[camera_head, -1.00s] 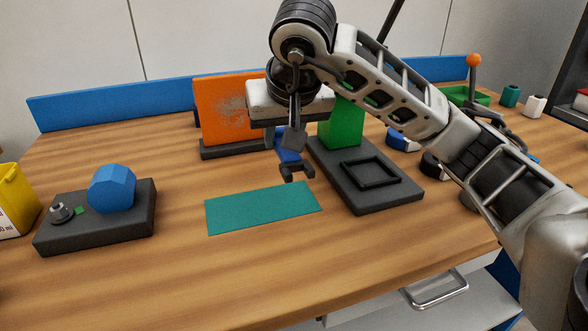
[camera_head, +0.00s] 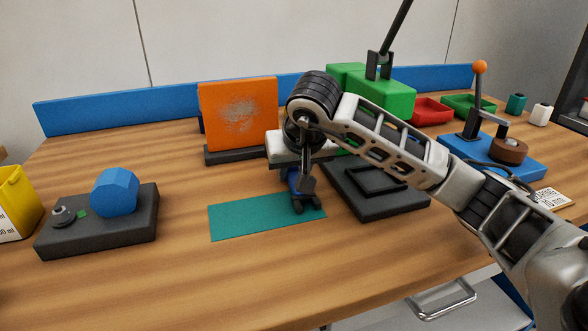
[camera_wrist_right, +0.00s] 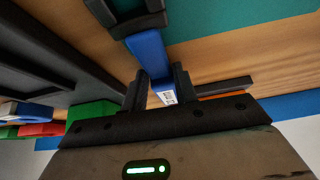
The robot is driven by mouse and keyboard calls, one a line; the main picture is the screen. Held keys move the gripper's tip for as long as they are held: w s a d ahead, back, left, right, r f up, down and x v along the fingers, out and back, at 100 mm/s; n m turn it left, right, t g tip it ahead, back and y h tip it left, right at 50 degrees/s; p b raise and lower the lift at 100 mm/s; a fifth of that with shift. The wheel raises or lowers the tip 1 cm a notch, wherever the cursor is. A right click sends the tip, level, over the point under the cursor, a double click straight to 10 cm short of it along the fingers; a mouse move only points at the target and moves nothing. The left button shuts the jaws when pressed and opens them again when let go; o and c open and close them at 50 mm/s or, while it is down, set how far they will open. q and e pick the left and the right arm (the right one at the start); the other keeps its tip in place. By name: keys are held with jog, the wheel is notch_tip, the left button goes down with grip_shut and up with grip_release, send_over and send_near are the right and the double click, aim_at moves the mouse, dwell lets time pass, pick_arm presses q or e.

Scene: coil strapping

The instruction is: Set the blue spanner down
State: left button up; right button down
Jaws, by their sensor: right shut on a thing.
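The blue spanner (camera_head: 293,181) has a blue handle and a dark open-jaw head. My right gripper (camera_head: 307,182) is shut on its handle, and the head hangs low at the right end of the flat teal mat (camera_head: 245,216). I cannot tell whether the head touches the mat. In the right wrist view the blue handle (camera_wrist_right: 150,54) runs out from between the fingers of the gripper (camera_wrist_right: 160,86), with the dark head at the top edge and the teal mat (camera_wrist_right: 235,22) beyond. My left gripper is not in view.
A dark base plate with a raised square frame (camera_head: 376,182) stands right of the mat. An orange panel (camera_head: 237,112) stands behind it. A dark block with a blue faceted piece (camera_head: 114,191) is at left. The wood in front of the mat is clear.

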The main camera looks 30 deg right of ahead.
jog(key=shift+f, duration=0.15)
jog(key=c, duration=1.1)
grip_release()
